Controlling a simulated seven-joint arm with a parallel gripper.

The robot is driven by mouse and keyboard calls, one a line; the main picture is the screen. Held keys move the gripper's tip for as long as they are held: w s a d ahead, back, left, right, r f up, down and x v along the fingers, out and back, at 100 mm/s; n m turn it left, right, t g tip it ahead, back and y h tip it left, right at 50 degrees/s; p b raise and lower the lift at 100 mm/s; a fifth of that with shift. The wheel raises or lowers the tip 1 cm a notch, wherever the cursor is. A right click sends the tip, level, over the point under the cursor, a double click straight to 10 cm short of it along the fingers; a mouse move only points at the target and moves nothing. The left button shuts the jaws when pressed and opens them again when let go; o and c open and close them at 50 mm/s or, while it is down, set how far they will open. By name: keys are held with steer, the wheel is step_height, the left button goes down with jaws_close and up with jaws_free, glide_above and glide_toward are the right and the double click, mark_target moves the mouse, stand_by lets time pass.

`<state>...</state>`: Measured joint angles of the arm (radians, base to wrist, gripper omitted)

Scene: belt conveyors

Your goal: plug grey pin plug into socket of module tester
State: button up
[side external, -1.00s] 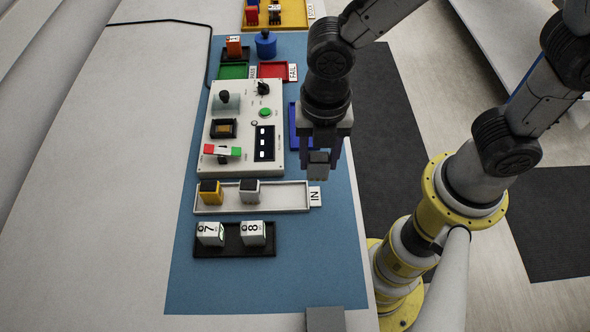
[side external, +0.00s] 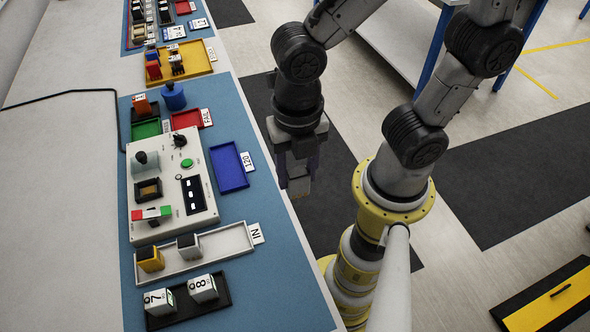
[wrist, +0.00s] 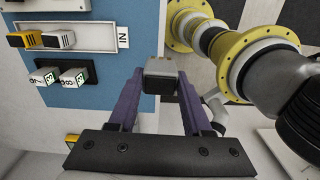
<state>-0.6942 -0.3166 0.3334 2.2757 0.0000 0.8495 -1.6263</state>
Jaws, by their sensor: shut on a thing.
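My gripper (side external: 298,182) is shut on a grey block (wrist: 160,74), which looks like the grey pin plug. The plug hangs below the fingers, and a tan lower end shows in the side view. In that view it appears just right of the table's edge, apart from the tester. The module tester (side external: 200,222) is a white panel on the blue mat. A black-framed recess with a brown inside (side external: 148,190), which looks like the socket, is on its left part.
The white IN tray (side external: 223,240) holds a yellow block and a grey-white block; its right part is empty. A black tray (side external: 184,315) holds blocks 7 and 8. An empty blue tray (side external: 229,167) lies beside the tester. Red (side external: 186,120) and green (side external: 147,129) trays lie behind.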

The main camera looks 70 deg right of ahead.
jaws_close()
steer(key=w+a+r+n, duration=0.1)
steer(key=w+a+r, duration=0.25)
steer(key=w, duration=0.55)
steer(key=w+a+r+n, duration=0.1)
steer(key=w+a+r, duration=0.2)
steer(key=w+a, duration=0.35)
steer(key=w+f, duration=0.2)
steer(key=w, duration=1.1)
steer(key=shift+m, duration=0.8)
steer(key=shift+w+d+f, duration=0.4)
steer(key=shift+w+f, duration=0.35)
steer(key=shift+f, duration=1.4)
steer(key=shift+w+d+f, duration=0.35)
steer(key=shift+w+f, duration=0.4)
steer(key=shift+f, duration=1.4)
steer(key=shift+w+d+f, duration=0.4)
steer(key=shift+w+f, duration=0.35)
steer(key=shift+f, duration=1.4)
